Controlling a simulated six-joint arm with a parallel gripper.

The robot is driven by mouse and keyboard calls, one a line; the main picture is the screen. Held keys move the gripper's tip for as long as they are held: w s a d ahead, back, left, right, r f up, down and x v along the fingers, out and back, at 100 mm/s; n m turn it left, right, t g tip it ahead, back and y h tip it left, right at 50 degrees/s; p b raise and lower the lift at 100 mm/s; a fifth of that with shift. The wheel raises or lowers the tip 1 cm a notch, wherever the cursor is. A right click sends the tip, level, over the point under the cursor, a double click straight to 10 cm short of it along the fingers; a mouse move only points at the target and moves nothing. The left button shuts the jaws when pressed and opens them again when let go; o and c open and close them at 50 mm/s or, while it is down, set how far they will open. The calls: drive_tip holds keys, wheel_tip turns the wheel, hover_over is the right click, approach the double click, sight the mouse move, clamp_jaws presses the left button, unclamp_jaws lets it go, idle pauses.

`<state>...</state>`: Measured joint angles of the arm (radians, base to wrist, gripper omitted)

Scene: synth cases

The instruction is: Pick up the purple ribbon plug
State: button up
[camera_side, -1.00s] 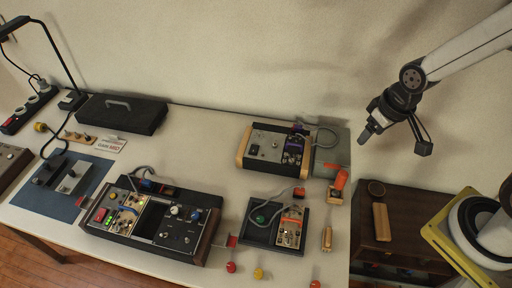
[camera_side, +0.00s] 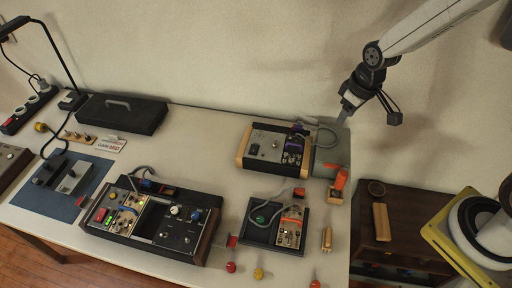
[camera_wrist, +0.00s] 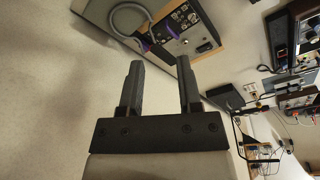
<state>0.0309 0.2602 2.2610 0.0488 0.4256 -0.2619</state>
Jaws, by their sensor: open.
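A purple part, the ribbon plug as far as I can tell (camera_side: 293,147), sits at the right side of the wooden-ended device (camera_side: 268,148), beside a grey cable. In the wrist view, purple shows at two spots along that device's edge, one of them the likely plug (camera_wrist: 169,27); I cannot tell their exact shapes. My gripper (camera_side: 343,118) is in the air to the upper right of the device. In the wrist view my gripper (camera_wrist: 160,64) has its two fingers apart with nothing between them, and the purple parts lie beyond the fingertips.
An orange-handled tool (camera_side: 341,178) lies right of the device. A black tray with a small board (camera_side: 291,228) is below it, and a larger control panel (camera_side: 152,219) stands to the left. A black case (camera_side: 121,113) lies at the back. Bare table lies between them.

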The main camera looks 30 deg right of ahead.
drive_tip(key=w+d+f+n, duration=0.25)
drive_tip(key=w+f, duration=0.25)
drive_tip(key=w, duration=0.5)
drive_tip(key=n+g+y, duration=0.1)
drive_tip(key=n, duration=0.3)
hover_over(298, 126)
drive_tip(key=f, duration=0.6)
drive_tip(key=s+f, duration=0.1)
drive_tip(key=f, duration=0.2)
drive_tip(key=shift+d, duration=0.35)
drive_tip(key=shift+f, duration=0.15)
drive_tip(key=shift+w+a+f, duration=0.1)
drive_tip(key=shift+f, duration=0.5)
drive_tip(key=shift+w+a+f, duration=0.1)
drive_tip(key=shift+f, duration=0.45)
drive_tip(key=shift+w+a+f, duration=0.1)
drive_tip(key=shift+w+f, duration=0.05)
drive_tip(key=shift+f, duration=1.15)
drive_tip(key=shift+w+a+f, duration=0.1)
drive_tip(key=shift+f, duration=1.2)
